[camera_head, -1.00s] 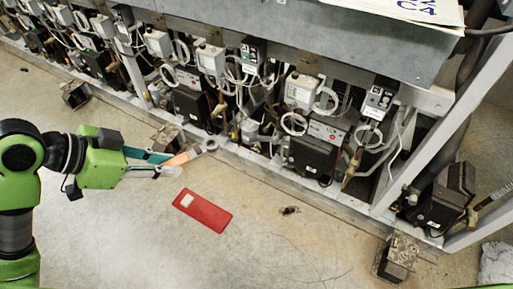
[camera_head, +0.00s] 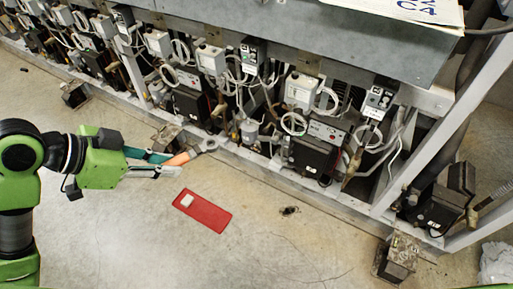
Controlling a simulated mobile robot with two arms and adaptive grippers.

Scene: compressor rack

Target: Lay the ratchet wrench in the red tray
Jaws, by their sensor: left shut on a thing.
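The tray is a flat red rectangle, tilted in the picture, on the concrete floor. A small pale item (camera_head: 187,200) lies at the tray's upper left end. My right gripper is not in view.
The compressor rack (camera_head: 300,120) with boxes, hoses and cables runs along the back. A small dark object (camera_head: 289,211) lies on the floor right of the tray. A rusty metal block (camera_head: 397,258) stands at lower right.

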